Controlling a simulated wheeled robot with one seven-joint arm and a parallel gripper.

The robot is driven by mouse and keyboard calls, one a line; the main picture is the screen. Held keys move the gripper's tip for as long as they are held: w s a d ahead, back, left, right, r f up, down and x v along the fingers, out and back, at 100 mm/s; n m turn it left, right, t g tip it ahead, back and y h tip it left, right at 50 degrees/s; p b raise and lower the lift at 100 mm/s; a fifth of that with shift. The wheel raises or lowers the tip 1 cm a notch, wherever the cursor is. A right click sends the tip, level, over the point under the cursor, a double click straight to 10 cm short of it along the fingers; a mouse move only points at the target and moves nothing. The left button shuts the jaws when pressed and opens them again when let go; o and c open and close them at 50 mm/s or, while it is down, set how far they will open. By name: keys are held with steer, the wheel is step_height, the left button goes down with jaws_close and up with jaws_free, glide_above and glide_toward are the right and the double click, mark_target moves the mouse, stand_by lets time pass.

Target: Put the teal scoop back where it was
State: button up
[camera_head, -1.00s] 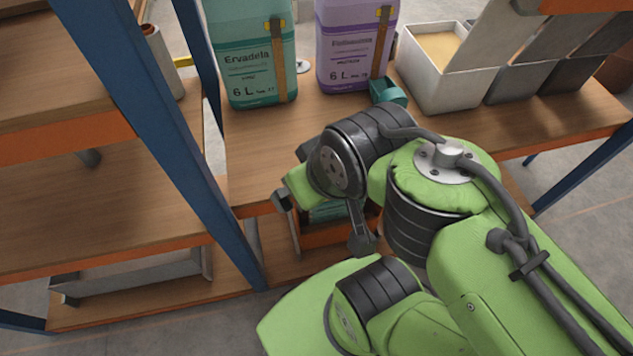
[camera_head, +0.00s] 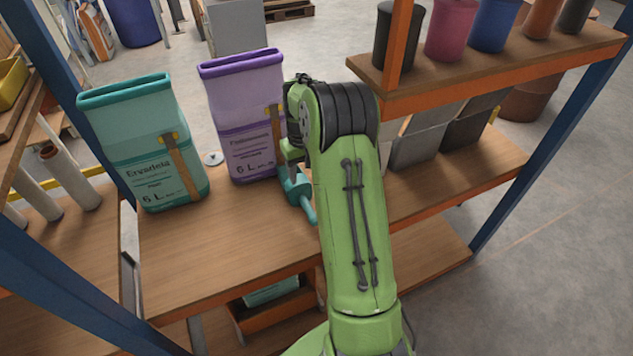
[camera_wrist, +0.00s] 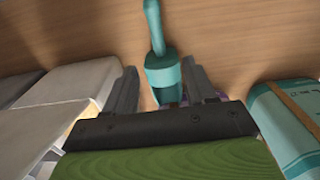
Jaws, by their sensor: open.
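The teal scoop (camera_head: 301,192) is at the shelf board, just right of the front of the purple container (camera_head: 240,115), its handle toward the shelf's front edge. My gripper (camera_wrist: 160,82) is open, one finger on each side of the bowl. I cannot tell whether a finger touches it. In the head view my arm hides most of the gripper and part of the scoop's surroundings.
A teal container (camera_head: 145,145) stands left of the purple one, on the same wooden shelf (camera_head: 225,235). Grey bins (camera_head: 418,145) stand to the right, partly behind my arm. An upper shelf (camera_head: 500,62) with several coloured cups overhangs the right. The shelf's front left is bare.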

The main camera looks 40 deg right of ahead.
mark_target(307, 205)
steer(key=f+b, duration=0.1)
steer(key=f, duration=0.6)
steer(key=f+b, duration=0.1)
steer(key=f, duration=0.3)
steer(key=shift+d+f+b, duration=0.3)
steer(key=shift+d+b, duration=0.05)
steer(key=shift+d, duration=0.05)
step_height(307, 205, down, 6)
steer(key=shift+r+b, duration=0.2)
steer(key=shift+b, duration=0.65)
steer(key=shift+r, duration=0.15)
jaws_close()
